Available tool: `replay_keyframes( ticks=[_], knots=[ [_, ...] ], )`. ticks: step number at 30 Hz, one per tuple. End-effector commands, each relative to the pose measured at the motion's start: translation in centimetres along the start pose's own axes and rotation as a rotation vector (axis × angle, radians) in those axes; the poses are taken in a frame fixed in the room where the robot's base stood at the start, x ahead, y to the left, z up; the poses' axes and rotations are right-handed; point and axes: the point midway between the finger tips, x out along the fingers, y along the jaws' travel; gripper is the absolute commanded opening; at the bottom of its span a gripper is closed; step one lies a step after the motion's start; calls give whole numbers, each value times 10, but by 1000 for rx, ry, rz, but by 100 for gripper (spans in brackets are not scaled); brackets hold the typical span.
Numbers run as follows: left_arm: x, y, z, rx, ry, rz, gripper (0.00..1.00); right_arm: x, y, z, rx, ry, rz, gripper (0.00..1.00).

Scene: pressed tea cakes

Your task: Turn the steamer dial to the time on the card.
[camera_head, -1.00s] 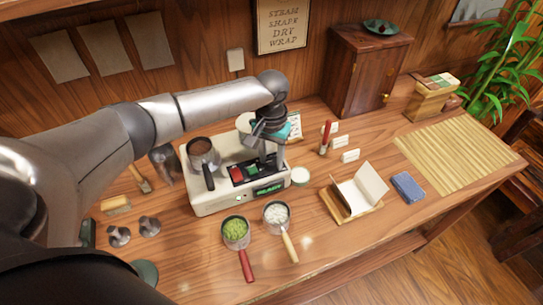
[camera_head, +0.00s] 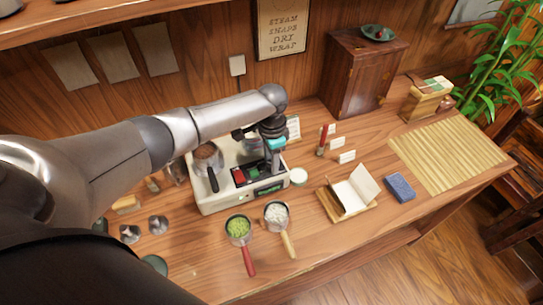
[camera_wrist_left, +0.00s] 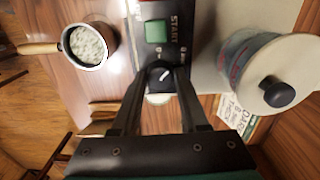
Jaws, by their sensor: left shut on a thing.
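The steamer (camera_head: 214,203) is a cream box with a dark control panel, a red and a green button and a green-lit display (camera_head: 270,188). Its dial (camera_wrist_left: 160,74) is a small dark knob with a white pointer mark beside the START button (camera_wrist_left: 155,31). My left gripper (camera_wrist_left: 160,71) is shut on the dial, one finger on each side. In the head view my left gripper (camera_head: 272,165) comes down over the panel and hides the dial. A card (camera_head: 293,128) with writing stands behind the steamer, partly hidden; it also shows in the wrist view (camera_wrist_left: 232,120), too blurred to read. My right gripper is out of view.
Pans of green (camera_head: 238,228) and white (camera_head: 277,214) stuff stand in front.

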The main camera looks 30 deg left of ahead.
Motion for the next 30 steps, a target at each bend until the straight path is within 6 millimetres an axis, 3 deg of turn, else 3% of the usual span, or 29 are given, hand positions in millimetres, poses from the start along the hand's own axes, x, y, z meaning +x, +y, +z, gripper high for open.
replay_keyframes(
  ticks=[12,30],
  knots=[
    [-1,0,-1,242,3,-1,0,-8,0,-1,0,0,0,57],
    [-1,0,-2,297,5,-1,0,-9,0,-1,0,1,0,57]
  ],
)
